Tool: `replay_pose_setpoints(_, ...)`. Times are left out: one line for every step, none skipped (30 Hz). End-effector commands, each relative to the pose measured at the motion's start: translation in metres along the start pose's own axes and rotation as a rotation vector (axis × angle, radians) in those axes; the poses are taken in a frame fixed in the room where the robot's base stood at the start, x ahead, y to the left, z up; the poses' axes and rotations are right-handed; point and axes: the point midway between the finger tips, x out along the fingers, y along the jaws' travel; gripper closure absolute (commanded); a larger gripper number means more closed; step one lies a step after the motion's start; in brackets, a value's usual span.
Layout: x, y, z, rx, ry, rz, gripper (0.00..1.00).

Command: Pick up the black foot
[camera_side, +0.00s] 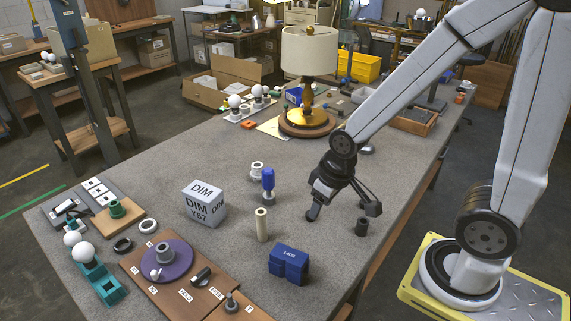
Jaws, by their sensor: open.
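A small dark cylinder (362,227), which looks like the black foot, stands upright on the grey table near its right edge. My gripper (341,213) is just above and to the left of it, pointing down, with its two fingers spread wide and nothing between them. The right fingertip is close to the cylinder's top; I cannot tell whether they touch.
A blue block (289,264), a cream post (262,224) and a blue-handled part (268,184) stand left of my gripper. A white DIM box (204,203) is farther left. A brown board (180,304) holds parts at the front. A lamp (309,55) stands behind.

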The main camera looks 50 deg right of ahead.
Motion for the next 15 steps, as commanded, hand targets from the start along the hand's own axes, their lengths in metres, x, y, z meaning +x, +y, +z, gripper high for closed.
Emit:
replay_pose_setpoints(0.0000, 0.0000, 0.0000, 0.000, 0.000, 0.000, 0.41)
replay_pose_setpoints(0.0000, 0.0000, 0.0000, 0.000, 0.000, 0.000, 0.32)
replay_pose_setpoints(0.0000, 0.0000, 0.0000, 0.000, 0.000, 0.000, 0.19)
replay_pose_setpoints(0.0000, 0.0000, -0.0001, 0.000, 0.000, 0.000, 0.12)
replay_pose_setpoints(0.0000, 0.0000, -0.0001, 0.000, 0.000, 0.000, 0.12)
replay_pose_setpoints(0.0000, 0.0000, -0.0001, 0.000, 0.000, 0.000, 0.12)
replay_pose_setpoints(0.0000, 0.0000, -0.0001, 0.000, 0.000, 0.000, 0.12)
replay_pose_setpoints(0.0000, 0.0000, -0.0001, 0.000, 0.000, 0.000, 0.12)
replay_pose_setpoints(0.0000, 0.0000, -0.0001, 0.000, 0.000, 0.000, 0.12)
replay_pose_setpoints(0.0000, 0.0000, -0.0001, 0.000, 0.000, 0.000, 0.12)
replay_pose_setpoints(0.0000, 0.0000, -0.0001, 0.000, 0.000, 0.000, 0.12)
replay_pose_setpoints(0.0000, 0.0000, -0.0001, 0.001, 0.000, 0.000, 0.12)
replay_pose_setpoints(0.0000, 0.0002, -0.0002, 0.003, 0.000, 0.000, 0.12)
replay_pose_setpoints(0.0002, 0.0007, -0.0005, 0.007, 0.000, 0.000, 0.12)
replay_pose_setpoints(0.0005, 0.0016, -0.0010, 0.016, -0.001, 0.001, 0.12)
